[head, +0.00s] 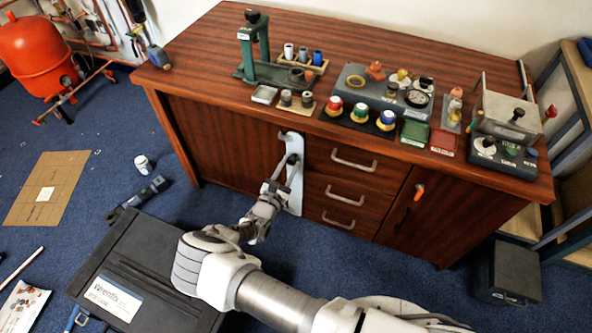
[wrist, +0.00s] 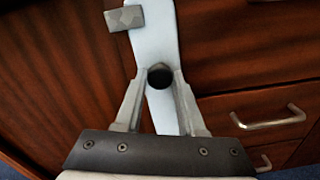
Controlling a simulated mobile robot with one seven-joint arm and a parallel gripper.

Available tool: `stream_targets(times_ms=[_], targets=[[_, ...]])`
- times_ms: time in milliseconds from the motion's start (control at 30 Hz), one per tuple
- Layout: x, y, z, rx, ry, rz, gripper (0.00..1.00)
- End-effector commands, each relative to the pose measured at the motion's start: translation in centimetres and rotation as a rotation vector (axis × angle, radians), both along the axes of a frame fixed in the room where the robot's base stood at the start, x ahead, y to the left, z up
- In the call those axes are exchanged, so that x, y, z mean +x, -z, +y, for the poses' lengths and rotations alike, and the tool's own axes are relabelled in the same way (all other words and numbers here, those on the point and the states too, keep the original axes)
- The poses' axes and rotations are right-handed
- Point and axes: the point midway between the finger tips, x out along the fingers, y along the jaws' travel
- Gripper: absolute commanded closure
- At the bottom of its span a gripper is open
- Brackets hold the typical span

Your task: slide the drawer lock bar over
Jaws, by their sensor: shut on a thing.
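The drawer lock bar (head: 296,190) is a pale, upright flat bar on the front of the wooden cabinet, just left of the drawers. In the wrist view the bar (wrist: 152,50) leans slightly, with a dark round knob (wrist: 160,76) on it and a grey block (wrist: 124,18) at its upper left. My gripper (head: 281,172) is at the bar in the head view. In the wrist view my gripper (wrist: 160,78) has its two fingertips closed on either side of the knob. The lower part of the bar is partly hidden behind my gripper.
Three drawers with metal handles (head: 354,163) are right of the bar. Fittings and a green press (head: 250,45) stand on the worktop (head: 200,60). A dark case (head: 150,265) lies on the floor below my arm.

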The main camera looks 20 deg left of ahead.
Motion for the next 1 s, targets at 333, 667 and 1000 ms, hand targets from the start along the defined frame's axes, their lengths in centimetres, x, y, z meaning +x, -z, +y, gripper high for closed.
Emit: stream_targets(times_ms=[333,667,1000], targets=[[0.0,0.1,1.6,0.001,-0.004,0.005,1.0],[0.0,0.1,1.6,0.001,-0.005,0.003,0.31],[-0.7,-0.1,1.6,0.0,-0.003,0.002,0.31]])
